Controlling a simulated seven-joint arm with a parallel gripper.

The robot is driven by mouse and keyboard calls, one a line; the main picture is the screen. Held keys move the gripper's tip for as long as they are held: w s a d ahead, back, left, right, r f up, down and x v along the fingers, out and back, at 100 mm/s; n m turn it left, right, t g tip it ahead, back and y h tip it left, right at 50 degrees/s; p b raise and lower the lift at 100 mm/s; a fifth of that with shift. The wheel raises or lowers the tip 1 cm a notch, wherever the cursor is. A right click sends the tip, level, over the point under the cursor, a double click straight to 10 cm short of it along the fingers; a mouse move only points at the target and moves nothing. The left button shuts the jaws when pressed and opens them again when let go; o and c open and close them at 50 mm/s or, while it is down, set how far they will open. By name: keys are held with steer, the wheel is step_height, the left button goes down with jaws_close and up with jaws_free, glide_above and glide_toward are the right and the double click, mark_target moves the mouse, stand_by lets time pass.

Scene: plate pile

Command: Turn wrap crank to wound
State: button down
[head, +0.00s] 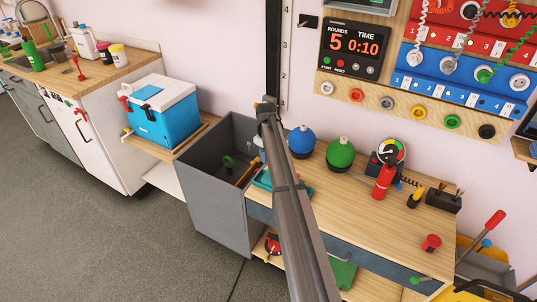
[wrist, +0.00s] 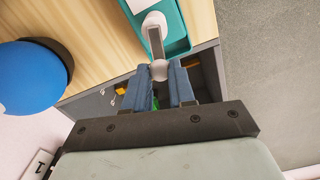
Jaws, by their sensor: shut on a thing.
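The wrap crank shows in the wrist view as a pale hub on a teal base (wrist: 177,40), with a grey arm (wrist: 156,42) ending in a round whitish knob (wrist: 160,70). My gripper (wrist: 160,76) is shut on the knob, with one blue finger on each side of it. The crank arm points from the hub toward my gripper. In the head view the teal base (head: 263,181) shows beside my arm at the left end of the wooden bench. My arm covers much of it there, and the crank itself is hidden.
A blue round-bodied object (head: 302,142) and a green one (head: 341,153) stand right of my arm on the wooden bench (head: 375,215). A deep grey bin (head: 213,190) adjoins the bench's left end. A red extinguisher-like object (head: 384,178) stands farther right.

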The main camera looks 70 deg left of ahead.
steer(key=n, duration=0.2)
steer(key=s+d+n, duration=0.1)
steer(key=n, duration=0.3)
steer(key=shift+s+d, duration=0.15)
steer(key=shift+d, duration=0.2)
steer(key=n, duration=0.2)
steer(key=d+n, duration=0.1)
steer(key=n, duration=0.1)
steer(key=shift+s, duration=0.15)
steer(key=n, duration=0.1)
steer(key=d+n, duration=0.1)
steer(key=shift+n, duration=0.4)
steer(key=shift+w+d+n, duration=0.4)
steer(key=shift+d+n, duration=0.1)
steer(key=shift+n, duration=1.6)
steer(key=shift+w+d+n, duration=0.4)
steer(key=shift+d+n, duration=0.05)
steer(key=shift+n, duration=1.65)
steer(key=shift+w+d+n, duration=0.4)
steer(key=shift+d+n, duration=0.1)
steer(key=shift+n, duration=1.6)
